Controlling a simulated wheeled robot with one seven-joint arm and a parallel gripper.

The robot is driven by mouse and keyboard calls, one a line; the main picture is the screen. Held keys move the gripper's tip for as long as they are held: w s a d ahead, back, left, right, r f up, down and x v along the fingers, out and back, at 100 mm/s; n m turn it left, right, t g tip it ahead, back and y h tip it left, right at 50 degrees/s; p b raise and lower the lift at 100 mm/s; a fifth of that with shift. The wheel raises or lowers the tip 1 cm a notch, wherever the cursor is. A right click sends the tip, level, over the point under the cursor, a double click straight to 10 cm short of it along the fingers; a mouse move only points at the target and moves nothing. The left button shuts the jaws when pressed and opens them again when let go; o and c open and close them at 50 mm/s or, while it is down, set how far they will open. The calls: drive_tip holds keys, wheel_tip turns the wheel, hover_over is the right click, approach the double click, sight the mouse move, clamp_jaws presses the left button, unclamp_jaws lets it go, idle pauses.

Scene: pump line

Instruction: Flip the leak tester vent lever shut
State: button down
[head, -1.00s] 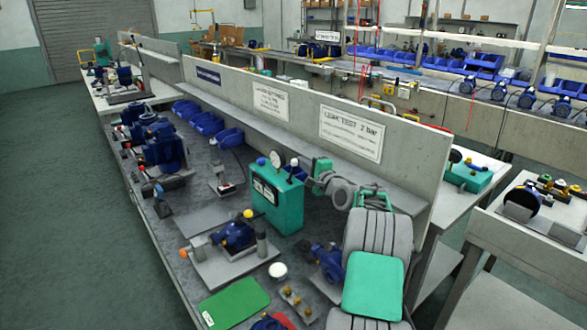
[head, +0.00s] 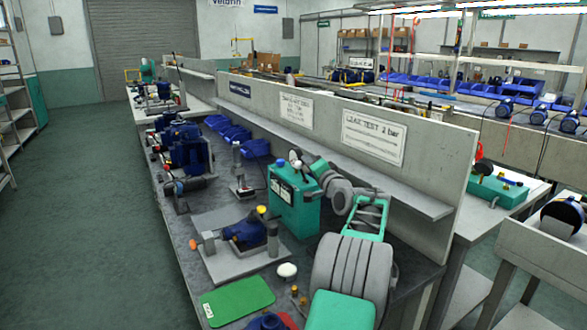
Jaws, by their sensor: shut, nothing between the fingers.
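The leak tester is a teal box (head: 293,207) on the bench below the "LEAK TEST 2 bar" sign, with a pale label on its front. A blue knob (head: 281,163) stands on its top left. The round gauge (head: 295,155) on top is partly covered by my arm. My gripper (head: 305,168) is small in the head view, at the top right of the tester, shut and empty. I cannot tell whether it touches the tester. The vent lever cannot be made out clearly, so its position is unclear.
A green mat (head: 238,300) and a white-topped button (head: 287,270) lie nearer. An upright panel with a shelf (head: 400,190) runs behind.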

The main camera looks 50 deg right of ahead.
drive_tip(key=shift+w+a+f, duration=0.1)
drive_tip(key=shift+w+a, duration=0.05)
drive_tip(key=shift+a, duration=0.15)
idle(0.4)
drive_tip(key=shift+d+r+p, duration=0.25)
drive_tip(key=shift+r+p, duration=0.15)
drive_tip(key=s+a+p, duration=0.1)
drive_tip(key=s, duration=0.8)
drive_tip(key=shift+s+a+r, duration=0.2)
drive_tip(key=shift+a+r, duration=0.05)
drive_tip(key=shift+r, duration=0.15)
